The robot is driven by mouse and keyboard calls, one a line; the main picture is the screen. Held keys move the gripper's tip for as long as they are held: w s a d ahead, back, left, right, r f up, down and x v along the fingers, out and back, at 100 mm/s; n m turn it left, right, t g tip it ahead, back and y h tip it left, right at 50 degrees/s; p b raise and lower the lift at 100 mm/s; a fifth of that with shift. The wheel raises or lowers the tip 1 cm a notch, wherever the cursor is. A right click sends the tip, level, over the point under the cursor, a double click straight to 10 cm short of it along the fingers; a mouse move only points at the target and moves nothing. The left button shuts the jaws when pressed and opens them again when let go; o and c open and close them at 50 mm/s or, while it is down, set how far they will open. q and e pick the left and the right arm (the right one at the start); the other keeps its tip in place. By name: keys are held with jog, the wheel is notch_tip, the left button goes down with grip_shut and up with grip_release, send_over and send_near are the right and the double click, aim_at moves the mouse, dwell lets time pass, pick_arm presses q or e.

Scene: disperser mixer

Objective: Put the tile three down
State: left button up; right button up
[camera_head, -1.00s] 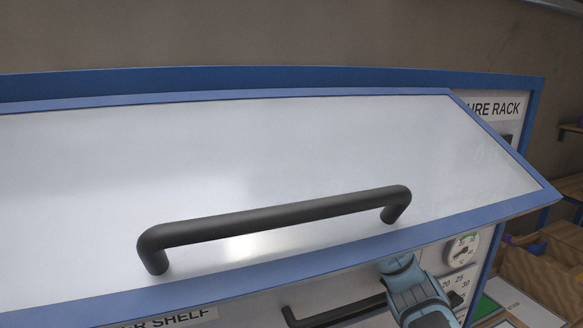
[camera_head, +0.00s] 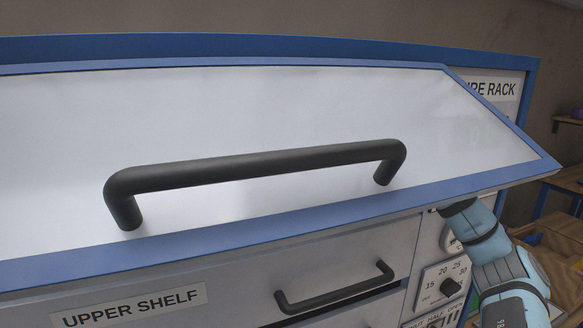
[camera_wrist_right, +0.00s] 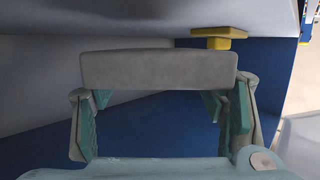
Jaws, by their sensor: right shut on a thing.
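In the right wrist view, a light grey slab, which looks like the tile (camera_wrist_right: 158,70), lies across the fingertips of my right gripper (camera_wrist_right: 160,105). The gripper's two teal-padded fingers stand wide apart and are shut on the tile by its ends. A number on the tile cannot be read. In the head view my right arm shows at the lower right, below the raised flap. The gripper and tile are hidden there. My left gripper is in neither view.
A white flap (camera_head: 270,110) with blue edges and a black handle (camera_head: 255,165) fills much of the head view. Below are an UPPER SHELF label (camera_head: 130,306), a second black handle (camera_head: 335,290) and a dial (camera_head: 450,287). In the wrist view, a yellow block (camera_wrist_right: 218,38) sits above a blue surface (camera_wrist_right: 268,75).

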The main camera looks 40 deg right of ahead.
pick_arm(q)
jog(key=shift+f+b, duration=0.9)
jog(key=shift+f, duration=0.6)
pick_arm(e)
jog(key=shift+f, duration=1.5)
pick_arm(q)
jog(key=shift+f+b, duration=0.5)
jog(key=shift+b, duration=0.05)
pick_arm(e)
jog(key=shift+f, duration=0.5)
jog(key=o, duration=1.9)
jog(key=shift+a, duration=0.1)
